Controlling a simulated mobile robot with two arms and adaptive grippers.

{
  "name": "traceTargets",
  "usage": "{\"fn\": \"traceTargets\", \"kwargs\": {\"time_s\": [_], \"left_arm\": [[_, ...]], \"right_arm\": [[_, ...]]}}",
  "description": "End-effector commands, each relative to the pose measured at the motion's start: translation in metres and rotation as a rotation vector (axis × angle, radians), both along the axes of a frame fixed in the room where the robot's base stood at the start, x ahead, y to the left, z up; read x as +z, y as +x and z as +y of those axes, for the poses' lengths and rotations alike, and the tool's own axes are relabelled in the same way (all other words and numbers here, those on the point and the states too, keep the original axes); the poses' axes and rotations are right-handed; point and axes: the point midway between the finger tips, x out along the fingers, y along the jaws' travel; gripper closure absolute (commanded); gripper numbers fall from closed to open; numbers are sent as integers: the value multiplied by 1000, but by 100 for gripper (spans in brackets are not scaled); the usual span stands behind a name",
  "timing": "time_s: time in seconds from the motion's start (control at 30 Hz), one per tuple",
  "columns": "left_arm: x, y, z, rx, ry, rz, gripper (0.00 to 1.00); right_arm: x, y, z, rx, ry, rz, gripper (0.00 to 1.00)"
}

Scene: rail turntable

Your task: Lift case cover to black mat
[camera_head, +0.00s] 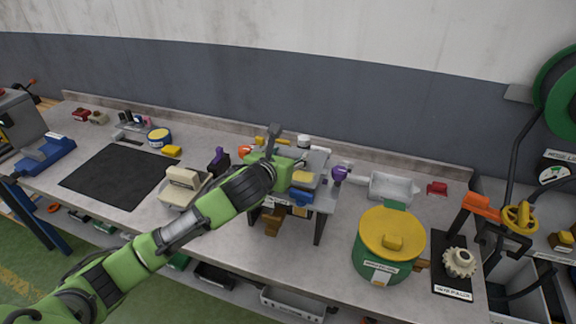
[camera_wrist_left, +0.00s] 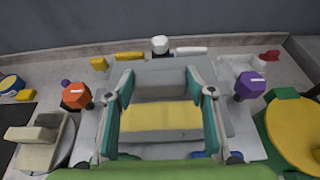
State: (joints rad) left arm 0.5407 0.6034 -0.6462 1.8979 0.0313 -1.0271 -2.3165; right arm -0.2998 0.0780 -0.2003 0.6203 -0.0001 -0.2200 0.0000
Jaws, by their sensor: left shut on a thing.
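The black mat (camera_head: 115,182) lies flat and bare on the left part of the bench. What looks like the case cover, a grey piece with a yellow block (camera_head: 303,178), is at a small legged stand (camera_head: 296,210) at mid-bench. My left gripper (camera_head: 288,170) is over the stand. In the left wrist view its teal fingers (camera_wrist_left: 164,118) are shut on the yellow block (camera_wrist_left: 160,120), with grey surface behind and below. My arm hides part of the stand, and I cannot tell whether the cover touches it. My right gripper is not in view.
Orange (camera_wrist_left: 76,95) and purple (camera_wrist_left: 249,85) knobs flank the stand. A beige device (camera_head: 183,185) sits between mat and stand. A green pot with yellow lid (camera_head: 392,232) stands to the right. A blue-and-yellow tin (camera_head: 159,137) and yellow block (camera_head: 172,151) lie behind the mat.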

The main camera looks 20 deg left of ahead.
Motion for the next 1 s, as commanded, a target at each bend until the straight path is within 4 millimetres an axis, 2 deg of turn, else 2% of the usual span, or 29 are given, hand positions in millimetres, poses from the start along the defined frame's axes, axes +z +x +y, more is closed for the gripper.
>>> {"fn": "traceTargets", "kwargs": {"time_s": [0.03, 0.17, 0.37, 0.5, 0.7, 1.0], "left_arm": [[9, -3, 2, -1, 1, -11, 89], [27, -17, 8, -2, 4, -10, 89], [66, -48, 20, 0, 6, -15, 89], [77, -79, 31, 0, 6, -10, 89], [93, -111, 43, 0, 5, -9, 89], [103, -129, 50, 1, 1, -7, 89]], "right_arm": [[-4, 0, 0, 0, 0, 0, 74], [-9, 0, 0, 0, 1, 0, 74], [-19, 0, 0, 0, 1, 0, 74], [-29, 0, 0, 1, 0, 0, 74], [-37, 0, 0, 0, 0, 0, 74], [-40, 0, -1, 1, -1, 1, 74]]}}
